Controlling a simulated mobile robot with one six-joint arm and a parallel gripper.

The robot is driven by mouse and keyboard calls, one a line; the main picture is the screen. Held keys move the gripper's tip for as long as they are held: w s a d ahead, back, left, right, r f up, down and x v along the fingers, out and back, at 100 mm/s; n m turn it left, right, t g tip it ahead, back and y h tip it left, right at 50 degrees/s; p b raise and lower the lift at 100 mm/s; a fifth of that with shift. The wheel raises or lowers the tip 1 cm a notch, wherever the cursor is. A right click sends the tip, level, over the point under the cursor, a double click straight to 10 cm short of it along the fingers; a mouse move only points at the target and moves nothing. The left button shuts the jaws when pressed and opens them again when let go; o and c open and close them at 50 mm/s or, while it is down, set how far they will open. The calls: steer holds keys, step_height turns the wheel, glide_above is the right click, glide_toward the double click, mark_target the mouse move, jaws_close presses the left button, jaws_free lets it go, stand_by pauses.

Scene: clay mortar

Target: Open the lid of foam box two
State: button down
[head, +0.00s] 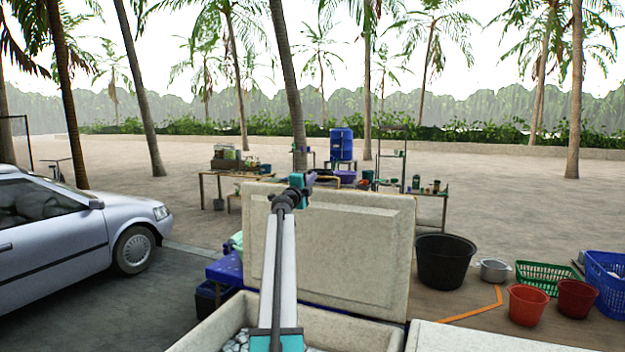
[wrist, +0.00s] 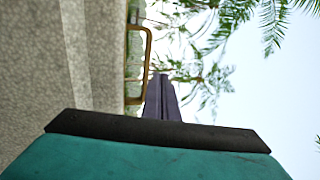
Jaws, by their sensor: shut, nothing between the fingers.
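A foam box (head: 340,324) stands at the bottom centre of the head view, with white pieces like ice inside. Its pale lid (head: 345,245) stands upright at the back of the box, so the box is open. I see no number marking it as box two. My gripper (head: 312,177) is near the lid's top edge, left of its middle, with my arm stretched across the lid's front. In the wrist view my gripper (wrist: 160,82) is shut and empty, and the lid's grey surface (wrist: 50,65) fills the left side. I cannot tell whether they touch.
Another pale foam top (head: 500,338) is at the bottom right. A black tub (head: 445,260), red buckets (head: 527,304) and a blue basket (head: 605,280) stand at the right. A silver car (head: 70,230) is at the left. Open sand lies behind.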

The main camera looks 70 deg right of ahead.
steer(key=a+r, duration=0.3)
steer(key=a, duration=1)
steer(key=shift+w+b, duration=0.35)
steer(key=shift+w, duration=0.05)
steer(key=shift+a, duration=0.1)
